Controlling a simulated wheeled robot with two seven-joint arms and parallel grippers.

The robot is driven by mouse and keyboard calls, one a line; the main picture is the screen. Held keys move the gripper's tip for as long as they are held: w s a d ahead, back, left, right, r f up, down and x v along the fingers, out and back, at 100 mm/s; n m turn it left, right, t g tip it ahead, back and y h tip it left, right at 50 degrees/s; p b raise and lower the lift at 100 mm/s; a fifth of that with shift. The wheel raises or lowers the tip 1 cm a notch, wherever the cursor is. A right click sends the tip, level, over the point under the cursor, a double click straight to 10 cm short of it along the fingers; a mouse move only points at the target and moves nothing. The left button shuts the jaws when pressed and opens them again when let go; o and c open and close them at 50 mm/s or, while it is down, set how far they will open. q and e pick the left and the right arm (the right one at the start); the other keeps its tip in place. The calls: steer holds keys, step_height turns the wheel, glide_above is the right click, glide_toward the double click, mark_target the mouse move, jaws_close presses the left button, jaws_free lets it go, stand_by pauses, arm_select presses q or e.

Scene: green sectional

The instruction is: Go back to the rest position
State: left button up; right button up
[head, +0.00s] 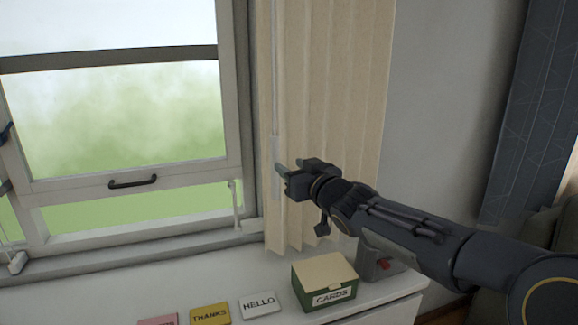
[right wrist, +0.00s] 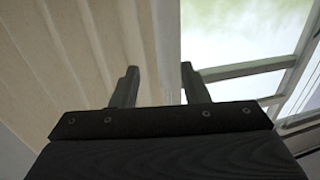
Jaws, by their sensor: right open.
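My right gripper (head: 283,169) is raised in front of the cream curtain (head: 335,110), close to a pale hanging wand (head: 277,150) at the curtain's left edge. In the right wrist view its two fingers (right wrist: 160,85) stand apart with nothing held between them. The curtain (right wrist: 75,50) fills the left of that view and the window (right wrist: 240,35) the right. I cannot tell whether the gripper touches the wand or the curtain. In the head view, only a small dark blue tip shows at the far left edge, and my left gripper cannot be made out.
Below my right arm, a white surface (head: 245,285) holds a green CARDS box (head: 325,281), a HELLO card (head: 260,304), a yellow THANKS card (head: 210,314) and a pink card (head: 158,320). The sash window (head: 120,120) has a dark handle (head: 133,181). A dark panel (head: 530,110) stands at right.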

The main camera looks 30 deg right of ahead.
stand_by(0.4)
steer(key=s+a+f+g+y, duration=0.1)
steer(key=s+a+f+g, duration=0.3)
steer(key=s+f, duration=0.3)
steer(key=s+a+f+g+y, duration=0.2)
steer(key=s+a+f+g, duration=0.2)
steer(key=s, duration=0.9)
steer(key=s+a+f+m+g+y, duration=0.1)
steer(key=s+a+f+g, duration=0.3)
steer(key=s+a+f, duration=0.4)
step_height(320, 180, down, 4)
steer(key=shift+s+a+f+y, duration=0.1)
steer(key=shift+s+a+y, duration=0.25)
steer(key=shift+s, duration=0.55)
steer(key=shift+d, duration=0.1)
steer(key=shift+c, duration=0.4)
